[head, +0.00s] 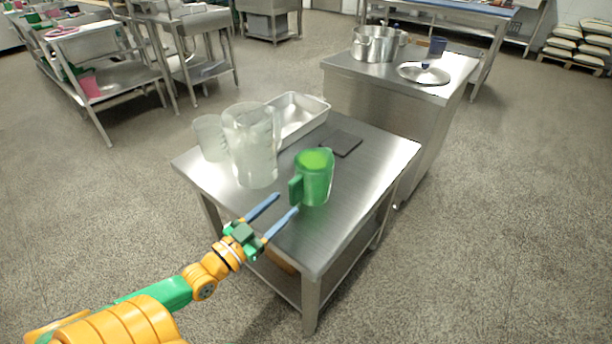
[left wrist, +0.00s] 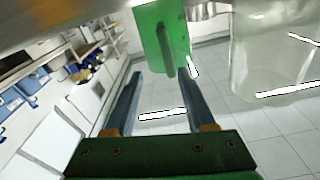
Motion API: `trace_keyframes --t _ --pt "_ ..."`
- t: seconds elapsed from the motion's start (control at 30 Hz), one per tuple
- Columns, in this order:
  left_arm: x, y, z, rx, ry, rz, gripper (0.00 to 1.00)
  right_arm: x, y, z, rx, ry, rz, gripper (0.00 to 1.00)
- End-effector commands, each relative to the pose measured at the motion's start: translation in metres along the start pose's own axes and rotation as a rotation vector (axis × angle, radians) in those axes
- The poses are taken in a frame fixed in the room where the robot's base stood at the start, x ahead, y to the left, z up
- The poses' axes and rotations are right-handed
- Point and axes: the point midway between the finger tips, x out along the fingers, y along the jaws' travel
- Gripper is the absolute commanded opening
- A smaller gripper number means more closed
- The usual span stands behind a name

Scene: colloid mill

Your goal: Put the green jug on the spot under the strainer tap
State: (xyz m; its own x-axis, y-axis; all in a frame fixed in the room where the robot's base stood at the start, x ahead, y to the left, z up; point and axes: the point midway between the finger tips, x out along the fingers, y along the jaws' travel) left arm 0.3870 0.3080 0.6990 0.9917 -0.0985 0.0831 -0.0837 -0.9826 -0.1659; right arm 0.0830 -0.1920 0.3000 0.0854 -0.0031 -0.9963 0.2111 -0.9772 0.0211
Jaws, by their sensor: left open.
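The green jug (head: 315,178) stands upright on the steel table, with its handle toward my left gripper. My left gripper (head: 287,202) is open, its two blue fingers pointing at the handle from the near side. In the left wrist view the green jug (left wrist: 163,32) and its handle show just beyond the open fingertips of my left gripper (left wrist: 158,72). The handle lines up near the right finger; nothing is held. I cannot make out a strainer tap or the spot under it. My right gripper is not in view.
A large clear jug (head: 252,150) and a smaller one (head: 211,138) stand left of the green jug. Behind are a metal tray (head: 300,117) and a dark flat square (head: 341,143). The steel table (head: 335,222) has clear room at its right front.

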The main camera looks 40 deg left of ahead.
Motion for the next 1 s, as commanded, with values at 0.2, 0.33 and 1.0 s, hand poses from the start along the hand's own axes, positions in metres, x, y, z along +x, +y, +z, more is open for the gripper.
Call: trace_keyframes --t 0.2,0.33,1.0 --pt "0.008 -0.002 0.025 -0.174 -0.089 -0.013 0.55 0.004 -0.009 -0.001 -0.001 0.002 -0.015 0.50" --pt "0.029 -0.006 0.029 -0.168 -0.084 -0.013 0.55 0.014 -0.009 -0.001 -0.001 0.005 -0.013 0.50" --pt "0.066 -0.009 0.030 -0.167 -0.085 -0.014 0.00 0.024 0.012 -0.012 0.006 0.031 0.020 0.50"
